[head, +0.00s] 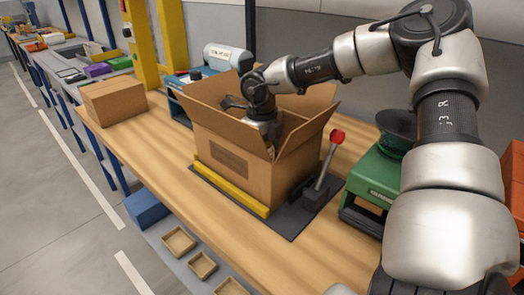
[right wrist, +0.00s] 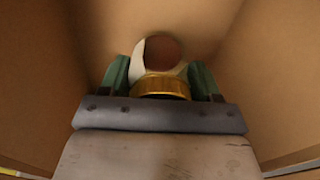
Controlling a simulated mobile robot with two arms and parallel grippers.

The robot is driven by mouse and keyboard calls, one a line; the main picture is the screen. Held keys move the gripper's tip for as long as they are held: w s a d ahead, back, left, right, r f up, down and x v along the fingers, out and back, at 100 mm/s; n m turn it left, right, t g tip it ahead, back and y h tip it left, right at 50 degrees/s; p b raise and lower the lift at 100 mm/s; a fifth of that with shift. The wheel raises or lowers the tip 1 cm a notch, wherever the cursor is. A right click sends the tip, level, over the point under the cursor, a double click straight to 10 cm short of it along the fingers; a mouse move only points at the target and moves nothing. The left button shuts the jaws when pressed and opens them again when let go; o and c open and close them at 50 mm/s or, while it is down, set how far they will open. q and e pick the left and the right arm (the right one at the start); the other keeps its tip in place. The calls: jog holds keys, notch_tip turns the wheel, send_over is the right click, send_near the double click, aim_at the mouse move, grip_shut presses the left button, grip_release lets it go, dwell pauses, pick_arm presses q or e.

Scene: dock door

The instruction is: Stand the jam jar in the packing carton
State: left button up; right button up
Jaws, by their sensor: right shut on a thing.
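The packing carton (head: 228,155) stands open on the bench in the head view, its flaps spread. My right arm reaches over it and my right gripper (head: 263,130) is down inside, its fingertips hidden by the carton wall. In the right wrist view my right gripper (right wrist: 158,76) has its green-padded fingers on either side of the jam jar (right wrist: 163,52), shut on it. The jar has a gold lid, a pale label and dark contents. Brown carton walls (right wrist: 45,80) surround it. Whether the jar touches the carton floor I cannot tell. My left gripper is not in view.
The carton sits on a dark mat with a yellow bar (head: 232,187) along its front. A red-knobbed lever (head: 325,165) stands close at its right. A green machine (head: 375,172) is further right. A closed cardboard box (head: 114,100) lies to the left, with bare bench between.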

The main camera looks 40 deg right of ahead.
jog(key=shift+f, duration=0.35)
jog(key=o, duration=1.2)
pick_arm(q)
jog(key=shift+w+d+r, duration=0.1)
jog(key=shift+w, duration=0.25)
